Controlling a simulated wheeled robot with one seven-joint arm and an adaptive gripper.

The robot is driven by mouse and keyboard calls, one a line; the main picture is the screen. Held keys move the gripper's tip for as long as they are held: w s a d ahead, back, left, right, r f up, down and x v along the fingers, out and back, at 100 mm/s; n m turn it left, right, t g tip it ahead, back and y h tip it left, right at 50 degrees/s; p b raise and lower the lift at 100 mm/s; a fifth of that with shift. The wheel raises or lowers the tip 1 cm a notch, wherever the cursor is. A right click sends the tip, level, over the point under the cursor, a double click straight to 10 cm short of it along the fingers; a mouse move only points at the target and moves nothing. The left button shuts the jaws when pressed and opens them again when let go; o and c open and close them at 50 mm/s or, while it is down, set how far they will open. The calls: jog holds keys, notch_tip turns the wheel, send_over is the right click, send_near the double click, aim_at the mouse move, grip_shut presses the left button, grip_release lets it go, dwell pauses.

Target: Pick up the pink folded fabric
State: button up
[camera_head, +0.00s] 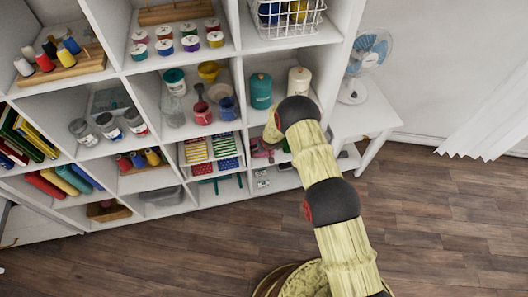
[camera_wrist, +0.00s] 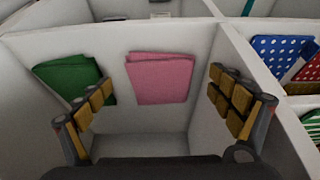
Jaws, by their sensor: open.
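The pink folded fabric (camera_wrist: 160,78) lies in a white cubby, in the middle of the wrist view. My gripper (camera_wrist: 162,97) is open and empty. Its two padded fingers stand apart, one on each side of the pink fabric in the picture, and I see no contact. In the head view, a small pink patch of fabric (camera_head: 258,149) shows in a low cubby beside my arm. My arm covers part of that cubby, and my fingers cannot be made out there.
A green folded fabric (camera_wrist: 68,76) lies left of the pink one, partly behind the left finger. A white divider (camera_wrist: 243,65) separates them from a blue dotted fabric (camera_wrist: 283,50) at right. Bare cubby surface (camera_wrist: 140,143) shows below the pink fabric.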

aim_at(264, 154)
jog(key=shift+b+x, duration=1)
jog(key=shift+x, duration=1.6)
jog(key=shift+c, duration=0.6)
jog(key=c, duration=0.7)
